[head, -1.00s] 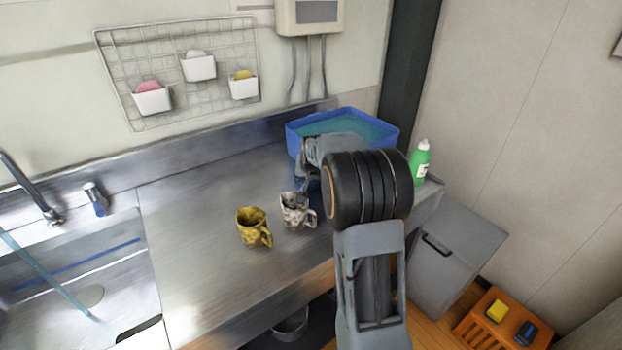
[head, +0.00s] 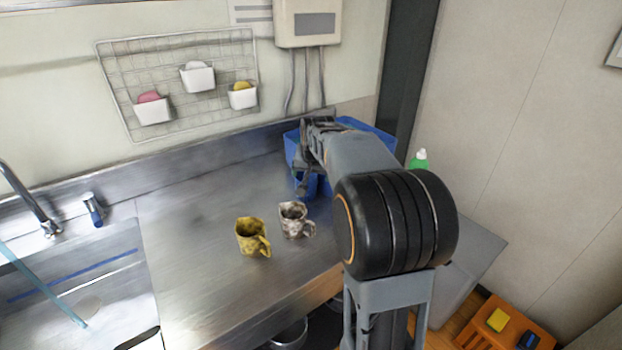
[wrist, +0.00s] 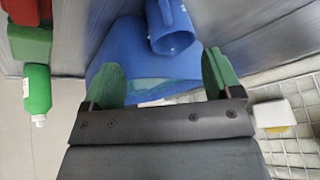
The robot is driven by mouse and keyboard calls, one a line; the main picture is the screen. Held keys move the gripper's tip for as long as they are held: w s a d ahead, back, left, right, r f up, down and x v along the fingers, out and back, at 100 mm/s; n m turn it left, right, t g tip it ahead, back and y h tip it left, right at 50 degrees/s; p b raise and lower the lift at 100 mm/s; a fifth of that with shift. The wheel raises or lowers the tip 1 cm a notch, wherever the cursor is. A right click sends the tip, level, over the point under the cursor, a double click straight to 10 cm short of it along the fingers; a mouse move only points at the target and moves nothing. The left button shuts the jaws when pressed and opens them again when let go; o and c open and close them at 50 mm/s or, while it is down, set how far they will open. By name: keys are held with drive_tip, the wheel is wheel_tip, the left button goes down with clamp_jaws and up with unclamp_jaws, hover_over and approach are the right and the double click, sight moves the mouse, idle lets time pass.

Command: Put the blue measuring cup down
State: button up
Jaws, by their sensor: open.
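The blue measuring cup (head: 309,187) is on the steel counter, just in front of the blue basin (head: 291,147), partly hidden by my arm. In the wrist view, the cup (wrist: 174,40) shows its rim and handle beyond my fingertips, apart from them. The basin (wrist: 122,45) lies behind and between the fingers in that view. My gripper (wrist: 164,78) is open, with green fingers apart and nothing between them. In the head view, my gripper (head: 302,172) is at the front left of the basin, close to the cup.
A yellow mug (head: 250,236) and a grey-white mug (head: 293,220) stand on the counter in front. A green bottle (head: 419,161) is to the right of the basin. The sink is at left. The counter left of the mugs is clear.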

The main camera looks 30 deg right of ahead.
drive_tip(key=s+a+f+n+g+y, duration=0.1)
drive_tip(key=s+a+f+n, duration=0.2)
drive_tip(key=s+a, duration=0.5)
drive_tip(key=s+a+f+n+g+y, duration=0.1)
drive_tip(key=s+a+f+n, duration=0.2)
drive_tip(key=s+a, duration=0.5)
drive_tip(key=s+n, duration=0.1)
drive_tip(key=s, duration=0.5)
drive_tip(key=shift+s+f, duration=0.4)
drive_tip(key=shift+r, duration=0.1)
